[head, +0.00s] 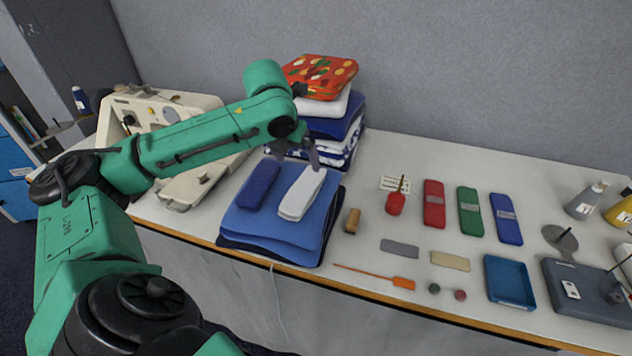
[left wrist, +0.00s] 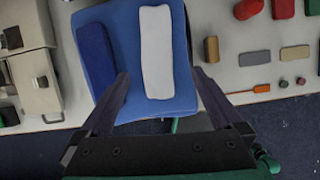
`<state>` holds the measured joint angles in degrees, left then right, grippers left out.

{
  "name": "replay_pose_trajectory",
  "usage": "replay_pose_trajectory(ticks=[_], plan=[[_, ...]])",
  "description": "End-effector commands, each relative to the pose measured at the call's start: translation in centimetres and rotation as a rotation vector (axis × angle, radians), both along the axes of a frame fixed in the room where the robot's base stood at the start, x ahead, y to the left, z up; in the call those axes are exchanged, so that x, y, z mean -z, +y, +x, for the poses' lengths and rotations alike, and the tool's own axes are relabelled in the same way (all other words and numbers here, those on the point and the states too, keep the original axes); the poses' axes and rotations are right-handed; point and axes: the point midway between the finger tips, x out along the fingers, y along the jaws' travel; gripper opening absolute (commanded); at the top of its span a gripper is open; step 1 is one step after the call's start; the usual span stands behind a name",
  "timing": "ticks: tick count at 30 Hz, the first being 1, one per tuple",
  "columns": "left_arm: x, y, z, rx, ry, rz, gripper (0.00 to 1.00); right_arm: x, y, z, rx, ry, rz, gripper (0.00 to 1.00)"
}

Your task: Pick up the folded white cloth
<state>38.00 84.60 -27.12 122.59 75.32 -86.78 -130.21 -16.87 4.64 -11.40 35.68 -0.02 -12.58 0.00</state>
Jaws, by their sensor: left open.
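The folded white cloth (head: 302,193) lies on top of a stack of blue cloths (head: 270,228), beside a folded dark blue cloth (head: 258,185). In the left wrist view the white cloth (left wrist: 157,50) stands upright in the picture between and beyond my fingers. My right gripper is not in view.
A cream sewing machine (head: 150,115) stands left of the stack. A taller cloth pile with a red patterned cloth (head: 320,76) on top is behind. Red, green and blue bundles, a blue tray (head: 509,282) and small tools lie to the right.

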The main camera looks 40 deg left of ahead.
Motion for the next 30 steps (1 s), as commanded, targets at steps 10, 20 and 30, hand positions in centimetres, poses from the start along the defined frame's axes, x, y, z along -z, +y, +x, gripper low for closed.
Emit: replay_pose_trajectory(ticks=[10, 20, 30], plan=[[6.7, 0.9, 2.5, 0.017, 0.005, 0.005, 1.0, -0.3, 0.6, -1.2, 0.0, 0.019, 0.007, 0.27], [11.6, 1.6, 4.2, 0.016, 0.005, 0.004, 1.0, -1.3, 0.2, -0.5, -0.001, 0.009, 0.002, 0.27], [13.2, 1.8, 4.8, 0.018, 0.002, 0.008, 0.92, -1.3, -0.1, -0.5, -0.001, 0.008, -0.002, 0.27]])
